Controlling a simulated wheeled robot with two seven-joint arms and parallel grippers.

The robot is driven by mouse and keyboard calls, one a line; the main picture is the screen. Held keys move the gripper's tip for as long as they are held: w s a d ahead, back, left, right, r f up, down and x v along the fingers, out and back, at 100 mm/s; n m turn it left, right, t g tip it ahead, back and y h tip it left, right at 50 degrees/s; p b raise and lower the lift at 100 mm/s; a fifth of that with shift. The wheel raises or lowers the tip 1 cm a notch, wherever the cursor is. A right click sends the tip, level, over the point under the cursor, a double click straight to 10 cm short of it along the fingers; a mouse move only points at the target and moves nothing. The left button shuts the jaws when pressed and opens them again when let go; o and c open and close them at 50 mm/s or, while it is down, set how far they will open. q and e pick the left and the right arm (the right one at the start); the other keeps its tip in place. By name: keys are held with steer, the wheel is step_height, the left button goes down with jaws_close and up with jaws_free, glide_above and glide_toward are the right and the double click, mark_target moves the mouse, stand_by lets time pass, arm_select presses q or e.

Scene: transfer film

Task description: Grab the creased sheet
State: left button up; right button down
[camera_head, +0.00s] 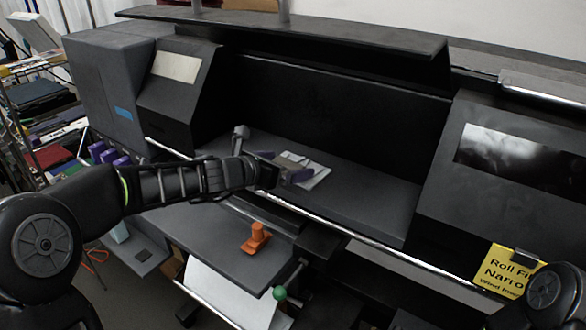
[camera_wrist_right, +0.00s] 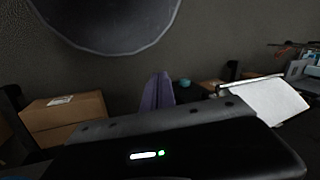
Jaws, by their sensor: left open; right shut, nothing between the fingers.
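A small pale sheet (camera_head: 318,174) lies on the dark bed of the machine in the head view. It looks uneven, but its creases are too small to make out. My left gripper (camera_head: 299,173) reaches in from the left, with its purple fingers open over the near left part of the sheet, hiding some of it. I cannot tell whether the fingers touch it. My right gripper (camera_wrist_right: 157,92) shows its purple fingers in the right wrist view, shut and empty, away from the sheet.
An orange clamp-like piece (camera_head: 256,238) stands on the grey shelf (camera_head: 210,228) in front of the bed. A large white sheet (camera_head: 222,296) hangs below. A dark overhang (camera_head: 300,32) runs above the bed. Cardboard boxes (camera_wrist_right: 62,118) show in the right wrist view.

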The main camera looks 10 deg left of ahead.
arm_select(q)
steer(key=shift+x, duration=0.85)
steer(key=c, duration=1.4)
steer(key=shift+r, duration=0.15)
steer(key=shift+c, duration=0.2)
